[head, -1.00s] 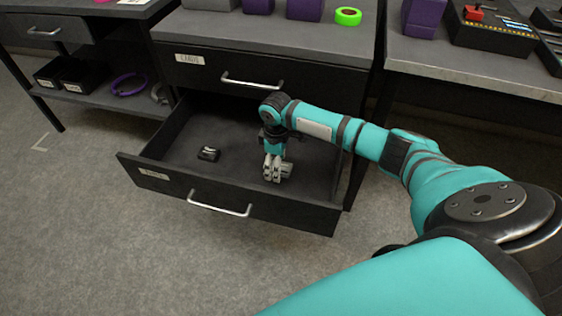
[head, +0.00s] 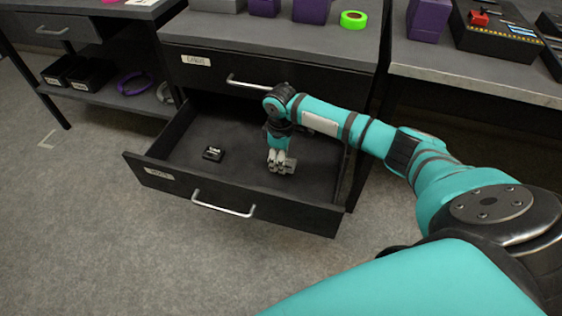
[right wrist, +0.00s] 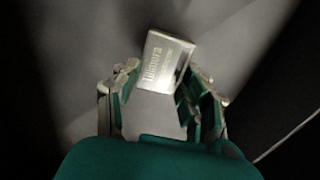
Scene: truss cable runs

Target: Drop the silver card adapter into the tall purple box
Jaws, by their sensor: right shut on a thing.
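The silver card adapter (right wrist: 165,62), a flat block with printed lettering, is between the fingertips of my right gripper (right wrist: 162,80) in the right wrist view. My right gripper (head: 281,163) is shut on it, pointing down inside the open drawer in the head view; the adapter is hard to make out there. Several purple boxes stand on the worktops. Another purple box (head: 311,10) is on the middle worktop. My left gripper is not in view.
The open drawer (head: 165,180) holds a small black object (head: 213,153) left of my gripper. Green tape (head: 353,19) lies on the middle worktop. A black tray (head: 500,38) with a red part stands beside the right purple box. The floor in front is clear.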

